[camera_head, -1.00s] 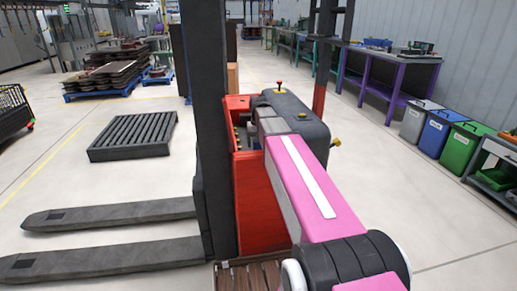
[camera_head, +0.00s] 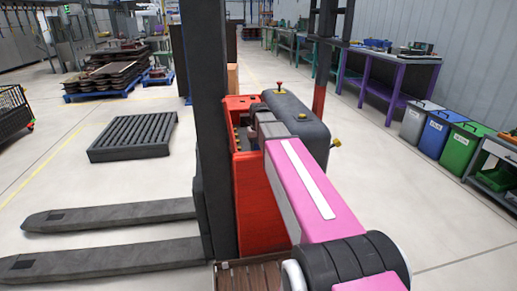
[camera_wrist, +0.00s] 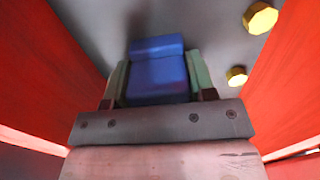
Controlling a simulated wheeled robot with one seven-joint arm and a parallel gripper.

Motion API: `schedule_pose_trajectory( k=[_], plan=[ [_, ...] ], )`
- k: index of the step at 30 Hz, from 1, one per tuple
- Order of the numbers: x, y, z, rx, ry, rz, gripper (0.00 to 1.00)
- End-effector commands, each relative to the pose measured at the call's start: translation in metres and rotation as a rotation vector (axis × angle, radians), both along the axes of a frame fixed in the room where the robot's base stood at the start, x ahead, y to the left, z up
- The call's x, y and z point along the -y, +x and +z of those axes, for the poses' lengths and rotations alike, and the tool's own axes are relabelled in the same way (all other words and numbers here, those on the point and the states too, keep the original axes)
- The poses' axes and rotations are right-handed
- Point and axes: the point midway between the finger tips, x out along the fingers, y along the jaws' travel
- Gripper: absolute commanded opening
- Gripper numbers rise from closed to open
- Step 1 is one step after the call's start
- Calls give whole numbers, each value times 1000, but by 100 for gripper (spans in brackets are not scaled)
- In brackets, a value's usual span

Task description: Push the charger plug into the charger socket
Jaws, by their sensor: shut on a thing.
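In the wrist view my gripper (camera_wrist: 158,72) is shut on a blue block, which looks like the charger plug (camera_wrist: 158,78), between its two greenish fingers. The plug's upper end is close to a grey surface (camera_wrist: 215,55) between two red walls. Whether it touches that surface or sits in a socket cannot be told; no socket opening is visible. In the head view my pink arm reaches into the open top of the red forklift body (camera_head: 258,205), beside its dark rounded cover (camera_head: 300,125). The gripper and plug are not clear there.
Two yellow knobs (camera_wrist: 260,18) (camera_wrist: 237,77) are right of the plug. The red walls flank my gripper closely on both sides. In the head view the forklift's dark mast (camera_head: 208,120) stands left of my arm, with its forks (camera_head: 110,212) extending left. Bins (camera_head: 435,132) stand at the right.

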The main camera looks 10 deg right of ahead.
Motion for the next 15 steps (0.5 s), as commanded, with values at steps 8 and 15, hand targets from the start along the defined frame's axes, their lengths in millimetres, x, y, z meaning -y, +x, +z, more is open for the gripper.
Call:
schedule_pose_trajectory(
  k=[8, 15],
  plan=[
    [0, 0, 26, 2, 0, 0, 30],
    [0, 1, 67, 2, 0, 0, 30]
  ],
)
